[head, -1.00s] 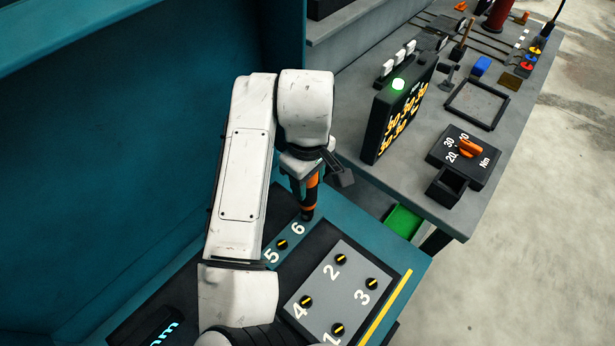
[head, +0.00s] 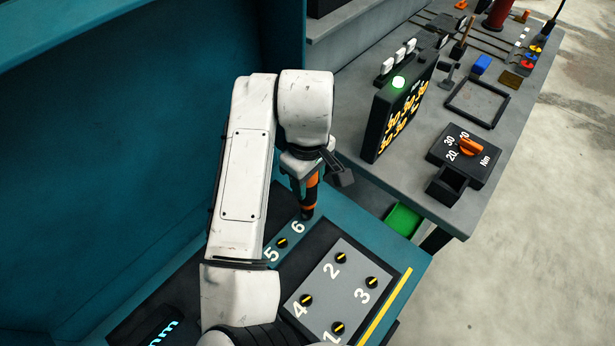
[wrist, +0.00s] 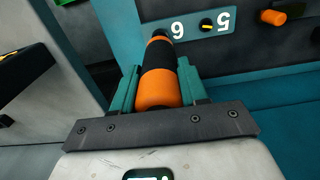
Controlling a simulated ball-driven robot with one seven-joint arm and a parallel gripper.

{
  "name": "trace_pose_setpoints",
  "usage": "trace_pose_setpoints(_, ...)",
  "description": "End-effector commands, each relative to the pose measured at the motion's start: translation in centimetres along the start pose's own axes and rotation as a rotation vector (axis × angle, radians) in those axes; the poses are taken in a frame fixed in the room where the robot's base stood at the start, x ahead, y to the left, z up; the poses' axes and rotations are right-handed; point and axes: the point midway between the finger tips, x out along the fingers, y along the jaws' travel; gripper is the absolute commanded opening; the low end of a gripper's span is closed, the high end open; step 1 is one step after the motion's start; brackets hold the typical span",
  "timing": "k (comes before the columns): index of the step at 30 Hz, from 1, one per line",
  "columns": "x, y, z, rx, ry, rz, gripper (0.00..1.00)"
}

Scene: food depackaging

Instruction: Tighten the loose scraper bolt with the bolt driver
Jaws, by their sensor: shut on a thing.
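My gripper (wrist: 158,88) is shut on the bolt driver (wrist: 157,88), an orange and black tool held between teal fingers in the wrist view. In the head view the driver (head: 309,195) stands roughly upright with its lower end at the spot marked 6 on the teal strip. The bolt at 6 is hidden under the driver. Bolt 5 (head: 282,243) shows a yellow mark, and it is also in the wrist view (wrist: 207,26). A grey plate (head: 322,305) carries bolts 1, 2, 3 (head: 371,284) and 4 (head: 306,300), each with a yellow mark.
A teal wall (head: 110,160) rises at left.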

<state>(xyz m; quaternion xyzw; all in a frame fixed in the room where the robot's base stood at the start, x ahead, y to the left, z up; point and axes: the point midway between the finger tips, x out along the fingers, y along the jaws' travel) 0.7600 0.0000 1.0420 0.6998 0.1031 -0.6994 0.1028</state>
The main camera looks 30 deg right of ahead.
Motion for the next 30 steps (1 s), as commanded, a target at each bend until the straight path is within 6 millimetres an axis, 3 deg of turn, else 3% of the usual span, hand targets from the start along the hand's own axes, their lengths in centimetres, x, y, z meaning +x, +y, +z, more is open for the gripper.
trace_pose_setpoints(30,0.99,-0.02,-0.03,0.0,0.0,0.001,0.0)
